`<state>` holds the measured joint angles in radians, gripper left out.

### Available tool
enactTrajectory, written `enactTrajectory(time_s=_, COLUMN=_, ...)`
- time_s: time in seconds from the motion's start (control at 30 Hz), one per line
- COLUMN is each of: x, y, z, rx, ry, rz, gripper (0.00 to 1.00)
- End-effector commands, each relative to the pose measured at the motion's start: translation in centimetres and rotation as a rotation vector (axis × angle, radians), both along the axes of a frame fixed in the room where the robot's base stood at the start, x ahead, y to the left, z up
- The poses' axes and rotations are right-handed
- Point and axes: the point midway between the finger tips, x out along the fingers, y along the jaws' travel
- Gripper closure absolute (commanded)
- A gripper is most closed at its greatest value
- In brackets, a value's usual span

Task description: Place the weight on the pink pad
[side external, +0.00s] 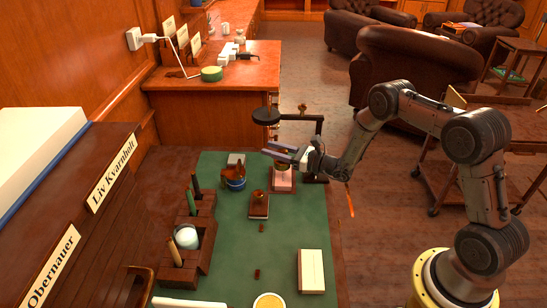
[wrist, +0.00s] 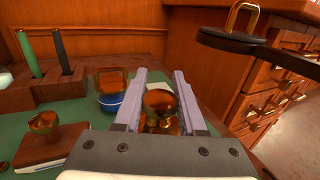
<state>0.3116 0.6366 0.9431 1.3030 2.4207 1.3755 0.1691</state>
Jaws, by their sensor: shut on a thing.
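My gripper (side external: 283,152) is at the far right part of the green desk mat, above the pink pad (side external: 283,184). In the wrist view, my gripper (wrist: 159,98) has its two pale fingers either side of a shiny brass weight (wrist: 160,103) with a rounded knob, and it is shut on it. In the side view only a little of the weight (side external: 283,166) shows below the fingers, just over the pad. I cannot tell whether the weight touches the pad. The pad is hidden in the wrist view.
A black-armed lamp (side external: 266,115) stands close behind my gripper. A blue-based jar (side external: 234,183) and a wooden stamp block (side external: 259,208) are to the left. A wooden pen rack (side external: 196,240) and a cream box (side external: 311,270) stand nearer. The mat's middle is mostly clear.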

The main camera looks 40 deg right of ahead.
Motion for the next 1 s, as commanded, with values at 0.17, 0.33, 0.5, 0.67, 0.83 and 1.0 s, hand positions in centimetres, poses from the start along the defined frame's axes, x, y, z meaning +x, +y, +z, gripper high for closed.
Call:
enactTrajectory(time_s=0.17, x=0.0, y=0.0, z=-2.3, rx=0.0, ry=-0.003, rz=0.0, gripper=1.0)
enactTrajectory(time_s=0.33, x=0.0, y=0.0, z=-2.8, rx=0.0, ry=-0.004, rz=0.0, gripper=1.0)
enactTrajectory(time_s=0.5, x=0.0, y=0.0, z=-2.8, rx=0.0, ry=-0.004, rz=0.0, gripper=1.0)
enactTrajectory(time_s=0.67, x=-0.1, y=0.0, z=-3.2, rx=0.0, ry=0.0, rz=0.0, gripper=0.55)
enactTrajectory(time_s=0.83, x=-0.1, y=0.0, z=-3.2, rx=0.001, ry=0.001, rz=0.0, gripper=0.3)
enactTrajectory(time_s=1.0, x=-0.1, y=0.0, z=-3.2, rx=0.001, ry=0.001, rz=0.0, gripper=0.3)
